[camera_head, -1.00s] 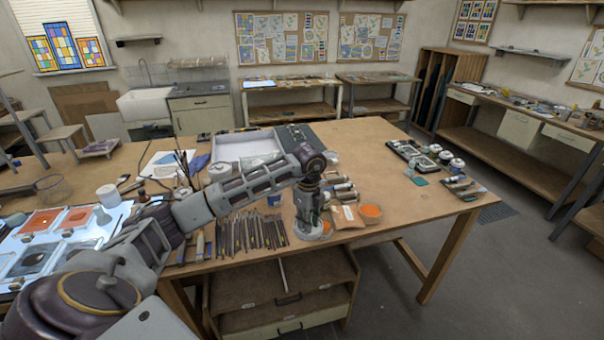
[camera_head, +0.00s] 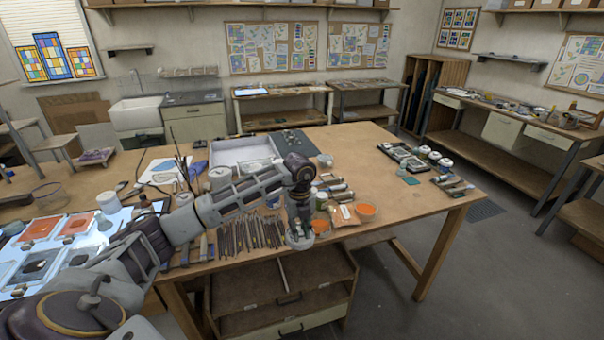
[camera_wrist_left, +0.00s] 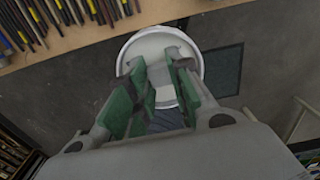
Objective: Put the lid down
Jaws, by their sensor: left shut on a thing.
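In the left wrist view the lid (camera_wrist_left: 150,46) shows between and beyond the green-padded fingers of the gripper (camera_wrist_left: 160,85). There it overlaps the table edge, with dark floor around most of it. It appears to hang at or just past the edge; its height above the table is hard to tell. My right gripper is in no view.
The wooden table (camera_head: 420,210) has clear room at its right. Rows of tools (camera_head: 250,233) lie left of the gripper. An open shelf unit (camera_head: 285,290) is below the edge.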

